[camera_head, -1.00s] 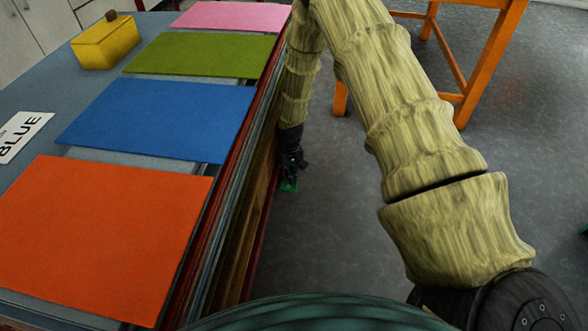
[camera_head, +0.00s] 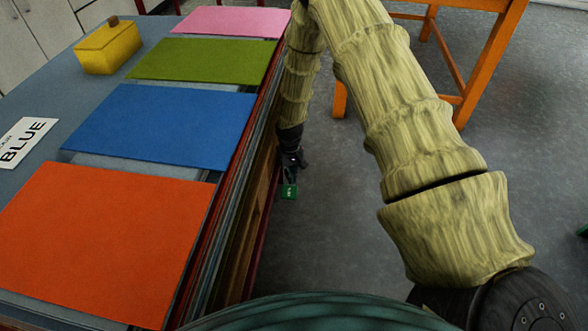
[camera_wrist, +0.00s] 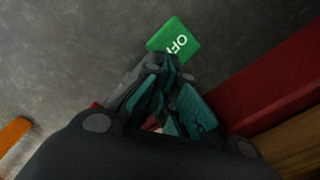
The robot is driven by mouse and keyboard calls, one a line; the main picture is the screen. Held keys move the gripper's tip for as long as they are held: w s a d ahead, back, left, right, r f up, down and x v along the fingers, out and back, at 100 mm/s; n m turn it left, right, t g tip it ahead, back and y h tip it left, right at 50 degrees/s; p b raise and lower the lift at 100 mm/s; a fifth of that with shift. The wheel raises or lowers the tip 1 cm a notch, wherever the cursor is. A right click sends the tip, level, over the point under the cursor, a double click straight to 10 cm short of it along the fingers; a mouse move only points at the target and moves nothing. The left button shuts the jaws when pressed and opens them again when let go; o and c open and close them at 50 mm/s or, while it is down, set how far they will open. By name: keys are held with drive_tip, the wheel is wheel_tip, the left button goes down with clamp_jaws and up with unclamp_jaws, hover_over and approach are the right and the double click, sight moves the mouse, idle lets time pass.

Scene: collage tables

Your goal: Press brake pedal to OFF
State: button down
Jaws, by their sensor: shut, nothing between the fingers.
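A green pedal plate with white "OFF" lettering (camera_wrist: 176,40) shows just beyond my fingertips in the wrist view. In the head view, it is a small green plate (camera_head: 289,192) low beside the table's side, near the floor. My gripper (camera_head: 290,167) is directly above it in the head view. In the wrist view, my gripper (camera_wrist: 160,72) is shut and empty, with its tips at the plate's near edge. I cannot tell whether they touch. The pedal's mount is hidden.
The table, with orange (camera_head: 100,240), blue (camera_head: 165,125), green (camera_head: 205,60) and pink (camera_head: 232,21) sheets, stands left of my arm. A yellow box (camera_head: 106,46) sits on it. A red and wooden side (camera_wrist: 270,85) is close at right in the wrist view. An orange-legged stool (camera_head: 490,55) stands behind.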

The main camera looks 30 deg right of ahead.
wheel_tip(320, 180, up, 5)
drive_tip(key=p, duration=0.4)
idle(0.7)
drive_tip(key=s+a+f, duration=0.3)
drive_tip(key=s, duration=0.4)
drive_tip(key=s+a+f, duration=0.2)
drive_tip(key=s+a, duration=0.1)
drive_tip(key=s, duration=0.4)
drive_tip(key=s+a+f, duration=0.2)
drive_tip(key=s+f, duration=0.1)
drive_tip(key=s, duration=0.4)
drive_tip(key=s+a+r+n+p, duration=0.1)
drive_tip(key=s+a+r, duration=0.1)
drive_tip(key=s, duration=0.8)
drive_tip(key=s+a+r, duration=0.2)
drive_tip(key=s, duration=0.8)
wheel_tip(320, 180, up, 32)
drive_tip(key=p, duration=3.2)
drive_tip(key=shift+w+d, duration=0.2)
drive_tip(key=shift+w, duration=0.05)
drive_tip(key=shift+s+d, duration=0.1)
